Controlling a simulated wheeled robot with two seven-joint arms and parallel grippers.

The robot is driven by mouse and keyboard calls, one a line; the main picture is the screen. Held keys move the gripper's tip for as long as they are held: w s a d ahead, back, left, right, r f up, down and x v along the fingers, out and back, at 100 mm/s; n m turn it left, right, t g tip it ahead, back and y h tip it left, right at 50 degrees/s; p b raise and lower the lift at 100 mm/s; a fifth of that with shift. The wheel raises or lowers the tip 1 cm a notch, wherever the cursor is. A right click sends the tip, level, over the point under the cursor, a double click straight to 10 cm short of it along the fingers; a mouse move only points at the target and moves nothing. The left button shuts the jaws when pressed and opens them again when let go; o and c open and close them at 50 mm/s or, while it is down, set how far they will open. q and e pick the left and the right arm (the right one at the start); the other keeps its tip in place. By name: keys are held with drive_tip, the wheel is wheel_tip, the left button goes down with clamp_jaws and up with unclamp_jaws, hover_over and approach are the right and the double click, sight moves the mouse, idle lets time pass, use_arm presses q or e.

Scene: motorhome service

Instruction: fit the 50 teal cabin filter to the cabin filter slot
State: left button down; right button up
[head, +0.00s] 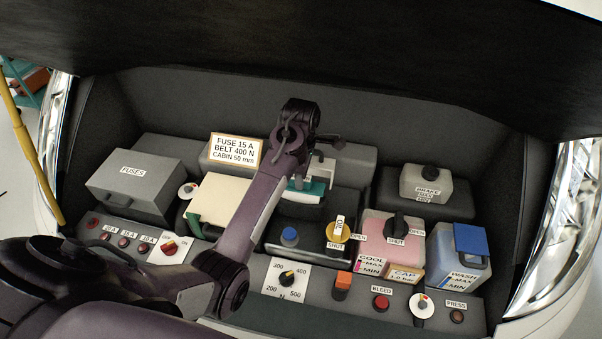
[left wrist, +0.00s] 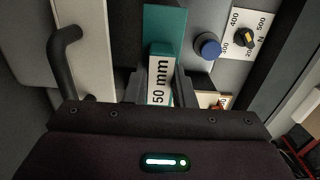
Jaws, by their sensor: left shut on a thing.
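The teal cabin filter (head: 309,189) is in the jaws of my left gripper (head: 318,168), over the middle of the bay. In the left wrist view the filter (left wrist: 165,30) shows teal, with a white "50 mm" label (left wrist: 160,82) between the fingers of my left gripper (left wrist: 160,92). A dark housing (head: 300,209) lies just below the filter in the head view. My arm and the filter hide part of this area, so I cannot tell the slot opening or whether the filter is inside it. My right gripper is not in view.
A cream panel (head: 215,207) stands left of my forearm, and a grey fuse box (head: 133,184) farther left. A sign (head: 236,150) reads "CABIN 50 mm". A blue knob (head: 289,236), yellow valve (head: 338,234) and coolant tank (head: 378,228) crowd the front and right.

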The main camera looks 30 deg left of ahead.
use_arm(q)
drive_tip(key=shift+f+b, duration=0.4)
drive_tip(key=shift+f, duration=1.8)
drive_tip(key=shift+f, duration=0.1)
drive_tip(key=c, duration=1.1)
unclamp_jaws()
drive_tip(key=shift+c, duration=0.2)
